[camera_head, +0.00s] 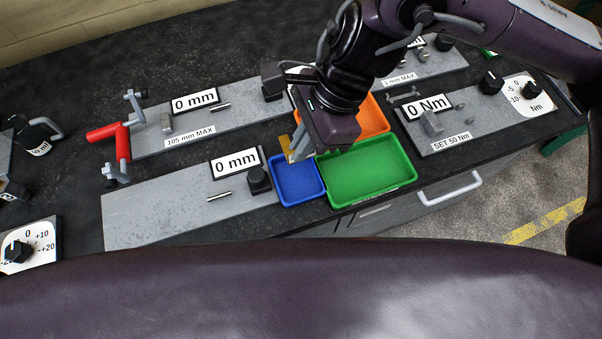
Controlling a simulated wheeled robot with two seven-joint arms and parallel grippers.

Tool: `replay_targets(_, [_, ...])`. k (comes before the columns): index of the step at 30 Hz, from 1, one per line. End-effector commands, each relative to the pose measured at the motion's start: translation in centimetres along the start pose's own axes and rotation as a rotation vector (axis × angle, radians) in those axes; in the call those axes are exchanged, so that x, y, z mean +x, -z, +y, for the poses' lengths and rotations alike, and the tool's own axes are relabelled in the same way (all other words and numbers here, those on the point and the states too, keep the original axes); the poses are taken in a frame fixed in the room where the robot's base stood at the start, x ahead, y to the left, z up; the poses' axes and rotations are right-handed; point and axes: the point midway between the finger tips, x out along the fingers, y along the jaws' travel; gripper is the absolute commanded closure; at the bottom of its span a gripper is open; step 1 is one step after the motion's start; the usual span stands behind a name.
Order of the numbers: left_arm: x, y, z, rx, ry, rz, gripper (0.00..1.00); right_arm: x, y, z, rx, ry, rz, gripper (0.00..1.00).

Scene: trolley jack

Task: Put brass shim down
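My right gripper (297,153) comes in from the upper right and points down over the back edge of the blue tray (299,200). A small brass-yellow piece, the brass shim (285,143), shows at its fingertips on the left side. The fingers look closed on it, though the gripper body hides part of the grip. The shim appears above the trays, not resting in one. The blue tray looks empty. My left gripper is not in view.
Grey gauge plates (150,207) with "0 mm" signs lie left. A torque plate (470,138) lies right.

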Motion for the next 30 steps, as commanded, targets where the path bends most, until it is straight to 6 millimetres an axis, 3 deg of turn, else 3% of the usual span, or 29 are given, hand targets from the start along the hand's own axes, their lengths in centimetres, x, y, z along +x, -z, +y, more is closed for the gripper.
replay_targets(6, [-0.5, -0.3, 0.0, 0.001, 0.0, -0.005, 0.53, 5.1, 2.0, 0.1, 0.007, -0.007, -0.003, 1.0])
replay_targets(12, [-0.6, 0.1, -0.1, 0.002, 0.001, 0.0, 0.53, 8.6, 3.5, 0.1, 0.005, -0.002, -0.003, 1.0])
replay_targets(25, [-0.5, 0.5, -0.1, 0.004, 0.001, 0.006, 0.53, 12.6, 5.2, 0.0, 0.005, 0.0, -0.002, 1.0])
replay_targets(30, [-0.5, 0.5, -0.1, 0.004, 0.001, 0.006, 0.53, 13.1, 5.4, -0.1, 0.002, 0.003, 0.001, 1.0])
